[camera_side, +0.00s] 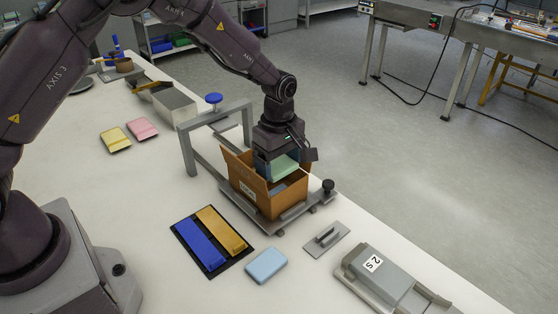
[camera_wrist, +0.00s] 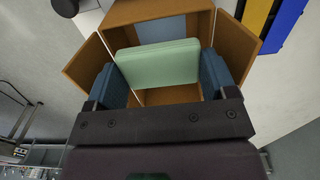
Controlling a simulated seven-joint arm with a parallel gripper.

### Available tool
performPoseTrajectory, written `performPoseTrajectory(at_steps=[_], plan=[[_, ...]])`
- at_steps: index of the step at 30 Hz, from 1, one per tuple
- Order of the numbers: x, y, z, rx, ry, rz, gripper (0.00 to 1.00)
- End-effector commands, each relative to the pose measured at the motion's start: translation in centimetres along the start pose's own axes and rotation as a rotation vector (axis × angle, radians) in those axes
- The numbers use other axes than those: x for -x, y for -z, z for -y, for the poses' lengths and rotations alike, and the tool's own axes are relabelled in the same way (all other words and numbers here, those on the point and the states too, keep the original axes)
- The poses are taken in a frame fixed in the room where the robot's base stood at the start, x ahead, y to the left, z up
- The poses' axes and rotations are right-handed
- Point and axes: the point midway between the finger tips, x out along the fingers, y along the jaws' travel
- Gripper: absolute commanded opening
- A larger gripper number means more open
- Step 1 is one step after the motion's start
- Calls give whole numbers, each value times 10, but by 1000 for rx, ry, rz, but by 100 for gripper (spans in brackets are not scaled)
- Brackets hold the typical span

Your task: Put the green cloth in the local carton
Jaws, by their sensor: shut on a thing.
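The green cloth (camera_side: 283,167) is a folded pale green pad. My gripper (camera_side: 277,165) is shut on it, and its blue fingers press the pad's two ends in the wrist view (camera_wrist: 162,80). The cloth (camera_wrist: 158,64) is held at the mouth of the open brown carton (camera_side: 262,197), its lower part between the flaps. The carton (camera_wrist: 235,48) has its flaps spread outward. A flat blue-grey item (camera_wrist: 162,30) lies inside the carton, behind the cloth in the wrist view. Part of the carton floor is hidden by the cloth and gripper.
The carton stands on a grey metal stand whose frame (camera_side: 188,150) rises behind it, with a black knob (camera_side: 328,186) at right. A black mat with blue and yellow bars (camera_side: 202,243), a light blue pad (camera_side: 266,265) and a grey handled plate (camera_side: 326,238) lie nearby.

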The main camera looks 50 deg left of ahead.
Motion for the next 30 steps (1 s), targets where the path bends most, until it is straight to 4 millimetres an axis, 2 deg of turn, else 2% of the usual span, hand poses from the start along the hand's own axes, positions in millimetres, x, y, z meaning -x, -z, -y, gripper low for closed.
performPoseTrajectory(at_steps=[30], plan=[[-13, 0, 0, 1, 0, 0, 56]])
